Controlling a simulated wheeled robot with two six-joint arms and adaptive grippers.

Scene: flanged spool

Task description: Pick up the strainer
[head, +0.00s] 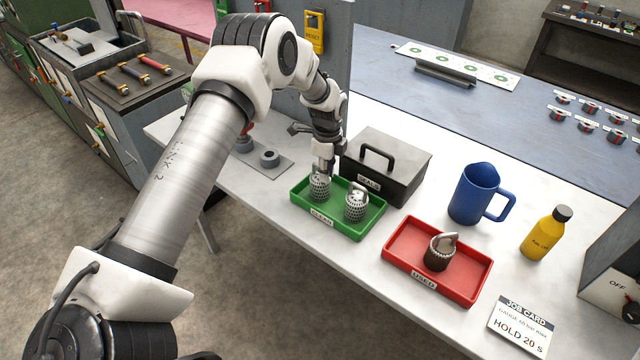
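A green tray (338,222) on the white bench holds two perforated metal strainers, a left one (319,188) and a right one (356,206) with a loop handle on top. A dark strainer (439,256) with a loop handle stands in a red tray (455,290) labelled USED. My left gripper (321,172) points down at the top of the left strainer, its fingertips at the handle. The fingers overlap the handle, so I cannot tell whether they are closed on it. My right gripper is not in view.
A dark box (405,178) with a handle stands right behind the green tray. A blue jug (472,195), a yellow bottle (545,234) and a job card (520,325) are to the right. A grey panel rises behind my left arm. Bare bench lies between the jug and bottle.

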